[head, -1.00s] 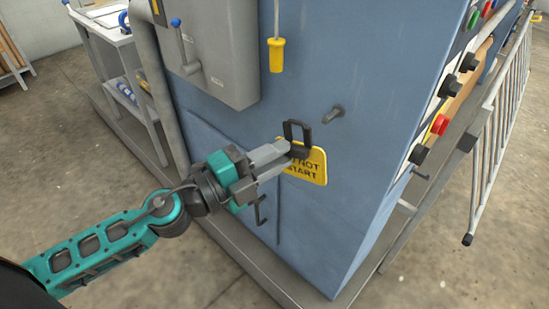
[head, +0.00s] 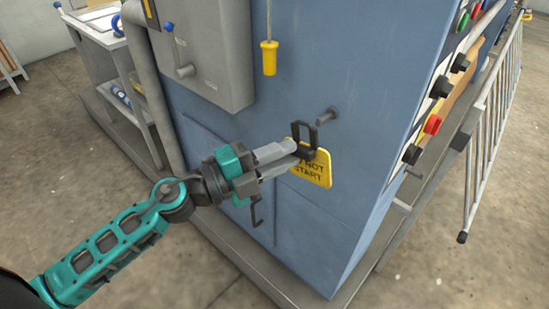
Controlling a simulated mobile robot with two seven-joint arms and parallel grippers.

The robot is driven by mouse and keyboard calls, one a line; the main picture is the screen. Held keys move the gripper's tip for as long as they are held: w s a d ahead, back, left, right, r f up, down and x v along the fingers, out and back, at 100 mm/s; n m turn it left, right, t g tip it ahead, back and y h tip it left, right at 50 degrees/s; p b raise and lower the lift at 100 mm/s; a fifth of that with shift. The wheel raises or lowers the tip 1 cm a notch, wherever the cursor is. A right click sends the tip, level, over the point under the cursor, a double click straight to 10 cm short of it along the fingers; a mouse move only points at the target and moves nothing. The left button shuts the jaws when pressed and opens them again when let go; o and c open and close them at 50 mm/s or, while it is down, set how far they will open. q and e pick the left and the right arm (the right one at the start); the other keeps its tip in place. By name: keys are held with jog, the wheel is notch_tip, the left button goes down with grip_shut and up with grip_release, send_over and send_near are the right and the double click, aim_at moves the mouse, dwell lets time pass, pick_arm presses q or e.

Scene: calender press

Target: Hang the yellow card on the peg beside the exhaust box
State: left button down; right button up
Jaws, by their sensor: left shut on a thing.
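The yellow card (head: 317,171) carries dark lettering reading "NOT START", its left part hidden by my gripper. A black loop (head: 303,130) stands up from its top edge. My left gripper (head: 299,152) is shut on the card at the base of the loop and holds it in front of the blue machine face. The grey peg (head: 327,117) sticks out of the blue panel, just right of and above the loop. The loop looks apart from the peg's tip, though the depth gap is hard to tell. The grey exhaust box (head: 208,60) is at upper left. My right gripper is not in view.
A yellow-handled pull (head: 269,58) hangs right of the box. Buttons and knobs (head: 433,124) line the right edge, with a metal railing (head: 490,140) beyond. A grey shelf unit (head: 115,70) stands at left.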

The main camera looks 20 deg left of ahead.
pick_arm(q)
jog(key=shift+w+d+f, duration=0.1)
jog(key=shift+w+d, duration=0.25)
jog(key=shift+w, duration=0.55)
jog(key=shift+w+d+f, duration=0.1)
jog(key=shift+w+d, duration=0.2)
jog(key=shift+w, duration=0.55)
jog(key=shift+w+d+f, duration=0.1)
jog(key=shift+w+d, duration=0.25)
jog(key=shift+w, duration=0.55)
jog(key=shift+w+d+f, duration=0.2)
jog(key=shift+w+f, duration=0.15)
jog(key=shift+w, duration=0.25)
jog(key=c, duration=0.9)
grip_release()
jog(key=shift+c, duration=0.2)
jog(key=shift+f, duration=0.1)
jog(key=b, duration=0.3)
send_near(301, 143)
jog(key=shift+w+a+f, duration=0.25)
jog(key=shift+a+f, duration=0.25)
jog(key=shift+f, duration=0.25)
jog(key=shift+w+a+f, duration=0.3)
jog(key=shift+a+f, duration=0.2)
jog(key=shift+f, duration=0.2)
